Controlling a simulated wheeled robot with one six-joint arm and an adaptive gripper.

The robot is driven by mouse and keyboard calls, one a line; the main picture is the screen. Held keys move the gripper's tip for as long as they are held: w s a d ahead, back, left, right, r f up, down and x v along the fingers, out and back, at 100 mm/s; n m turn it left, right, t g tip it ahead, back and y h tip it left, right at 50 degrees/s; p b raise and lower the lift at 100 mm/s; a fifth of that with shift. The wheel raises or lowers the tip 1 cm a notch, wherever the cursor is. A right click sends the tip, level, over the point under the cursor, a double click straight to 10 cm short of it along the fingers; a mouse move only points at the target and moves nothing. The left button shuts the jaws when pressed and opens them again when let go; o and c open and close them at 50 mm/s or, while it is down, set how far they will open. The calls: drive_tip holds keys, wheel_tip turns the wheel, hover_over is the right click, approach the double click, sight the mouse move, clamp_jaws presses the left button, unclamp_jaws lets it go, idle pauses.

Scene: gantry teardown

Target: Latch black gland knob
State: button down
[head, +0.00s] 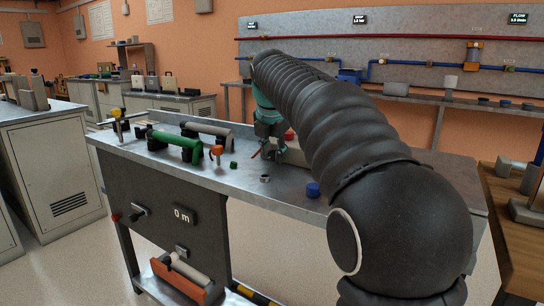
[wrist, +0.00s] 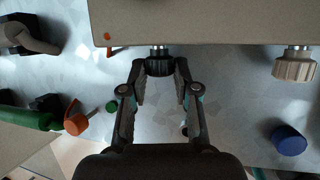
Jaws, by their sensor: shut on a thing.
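The black gland knob (wrist: 160,66) sits on a metal stem at the edge of a beige housing (wrist: 220,22) in the wrist view. My gripper (wrist: 161,74) is shut on the black knob, one finger on each side. A tan ribbed knob (wrist: 294,67) sits on the same housing edge to the right, apart from my gripper. In the head view my gripper (head: 270,148) is at the housing (head: 294,152) on the metal bench, and the black knob cannot be made out there. The knob's latch state cannot be told.
A blue cap (wrist: 289,140) and a small green cap (wrist: 112,106) lie on the bench (head: 220,180). A small orange part (wrist: 108,37) shows on the housing's left.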

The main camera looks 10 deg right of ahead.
drive_tip(key=shift+s+d+f+t+y+b, duration=0.15)
drive_tip(key=shift+f+t+y+b, duration=0.15)
drive_tip(key=shift+t+y+b, duration=0.55)
drive_tip(key=shift+r+m+t+b, duration=0.1)
drive_tip(key=shift+m+t+b, duration=0.25)
drive_tip(key=shift+b, duration=0.55)
drive_tip(key=shift+r+y, duration=0.1)
drive_tip(key=shift+y, duration=0.25)
drive_tip(key=c, duration=0.9)
unclamp_jaws()
drive_tip(key=shift+o, duration=0.2)
drive_tip(key=a+v, duration=0.1)
drive_tip(key=v, duration=1.1)
drive_tip(key=shift+d, duration=0.45)
